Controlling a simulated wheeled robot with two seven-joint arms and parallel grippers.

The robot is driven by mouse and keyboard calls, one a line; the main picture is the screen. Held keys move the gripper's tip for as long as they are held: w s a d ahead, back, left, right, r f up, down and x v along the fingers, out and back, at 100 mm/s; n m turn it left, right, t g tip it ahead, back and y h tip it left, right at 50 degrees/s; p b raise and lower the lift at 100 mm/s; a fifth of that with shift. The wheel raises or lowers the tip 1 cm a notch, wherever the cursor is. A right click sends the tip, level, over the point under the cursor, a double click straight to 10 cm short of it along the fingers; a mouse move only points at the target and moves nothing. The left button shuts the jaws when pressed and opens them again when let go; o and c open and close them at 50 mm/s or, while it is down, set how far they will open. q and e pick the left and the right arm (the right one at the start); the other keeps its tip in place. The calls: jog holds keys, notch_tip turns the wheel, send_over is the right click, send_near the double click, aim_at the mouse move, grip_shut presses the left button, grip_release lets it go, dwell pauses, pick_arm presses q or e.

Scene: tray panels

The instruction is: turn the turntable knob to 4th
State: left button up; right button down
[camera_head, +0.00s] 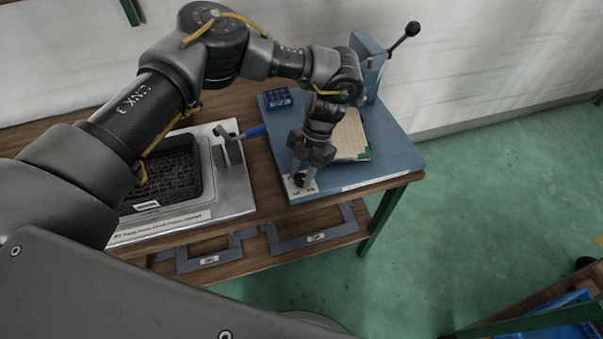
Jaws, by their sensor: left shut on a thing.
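The turntable knob (299,179) is a small dark knob on a white label plate (303,190) at the front left corner of the blue panel (385,172). My left gripper (302,174) points down over it and is shut on the knob. The fingers hide much of the knob, and the marks on the plate are too small to read, so its setting cannot be told. My right gripper is not in view.
A grey panel (230,200) with a black basket (172,178) and a blue-handled clamp (252,132) lies left. Behind my wrist are a beige board (352,135), a small blue rack (278,97) and a black-knobbed lever (411,29).

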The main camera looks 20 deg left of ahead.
pick_arm(q)
jog(key=shift+m, duration=0.5)
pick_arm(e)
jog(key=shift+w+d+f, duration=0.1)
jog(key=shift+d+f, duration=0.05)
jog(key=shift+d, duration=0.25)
pick_arm(q)
jog(key=shift+y, duration=0.3)
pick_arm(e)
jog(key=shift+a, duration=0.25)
pick_arm(q)
jog(key=o, duration=1)
jog(key=shift+c, duration=0.2)
jog(key=b+v, duration=0.1)
jog(key=v, duration=0.9)
jog(key=shift+r, duration=0.45)
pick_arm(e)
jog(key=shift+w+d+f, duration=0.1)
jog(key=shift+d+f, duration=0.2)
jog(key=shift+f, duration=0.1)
pick_arm(q)
jog(key=shift+d, duration=0.1)
